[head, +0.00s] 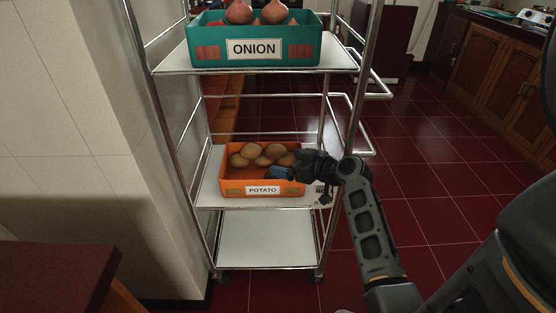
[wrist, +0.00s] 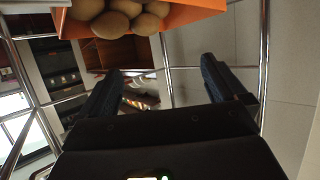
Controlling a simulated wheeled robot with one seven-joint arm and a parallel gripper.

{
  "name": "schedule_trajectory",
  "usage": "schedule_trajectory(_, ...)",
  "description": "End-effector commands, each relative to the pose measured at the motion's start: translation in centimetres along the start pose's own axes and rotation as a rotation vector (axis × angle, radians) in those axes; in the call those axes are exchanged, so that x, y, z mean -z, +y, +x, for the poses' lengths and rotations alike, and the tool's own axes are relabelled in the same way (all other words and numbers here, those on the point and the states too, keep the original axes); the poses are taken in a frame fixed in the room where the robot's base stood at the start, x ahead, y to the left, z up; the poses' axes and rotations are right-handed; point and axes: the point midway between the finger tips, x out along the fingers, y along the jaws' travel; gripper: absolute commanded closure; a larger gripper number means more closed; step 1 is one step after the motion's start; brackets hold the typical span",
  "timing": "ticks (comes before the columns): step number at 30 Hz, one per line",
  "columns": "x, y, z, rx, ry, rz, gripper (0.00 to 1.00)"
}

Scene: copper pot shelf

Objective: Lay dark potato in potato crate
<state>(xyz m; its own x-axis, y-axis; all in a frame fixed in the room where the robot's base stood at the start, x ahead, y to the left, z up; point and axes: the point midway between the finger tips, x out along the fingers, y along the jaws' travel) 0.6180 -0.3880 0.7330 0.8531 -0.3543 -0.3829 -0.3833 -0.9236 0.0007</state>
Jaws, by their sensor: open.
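The orange potato crate (head: 262,190) stands on the middle shelf in the head view, its label facing me. Several brown potatoes (head: 263,161) lie heaped toward its back; they also show at the top of the wrist view (wrist: 117,24) with the crate's orange wall (wrist: 197,12). I cannot tell which one is the dark potato. My gripper (head: 284,173) is over the crate's right side in the head view, hiding part of it. In the wrist view my gripper (wrist: 163,70) has its fingers apart with nothing between them.
A teal onion crate (head: 295,50) with onions stands on the shelf above. Chrome posts and rails (head: 363,75) frame the rack close to my arm. The lower shelf (head: 266,240) is bare. A tiled wall is at left; open red floor is at right.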

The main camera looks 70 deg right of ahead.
Motion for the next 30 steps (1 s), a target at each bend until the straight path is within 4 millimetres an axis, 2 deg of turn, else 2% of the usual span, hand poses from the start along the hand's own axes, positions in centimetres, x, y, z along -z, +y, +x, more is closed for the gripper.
schedule_trajectory(3,0.0,0.0,-1.9,-0.001,0.000,0.000,0.02)
schedule_trajectory(6,0.0,0.0,-2.9,0.000,0.000,-0.001,0.02)
schedule_trajectory(13,0.0,-0.1,-3.7,0.000,0.000,0.000,0.02)
schedule_trajectory(16,-0.7,-1.2,-3.7,0.001,-0.013,0.006,0.02)
schedule_trajectory(20,-3.0,-5.6,-4.2,0.000,-0.055,0.023,0.02)
schedule_trajectory(23,-5.4,-10.3,-5.8,-0.006,-0.094,0.030,0.02)
schedule_trajectory(27,-7.8,-16.0,-9.6,-0.012,-0.118,0.016,0.02)
schedule_trajectory(30,-8.6,-19.2,-13.1,-0.002,-0.113,-0.005,0.02)
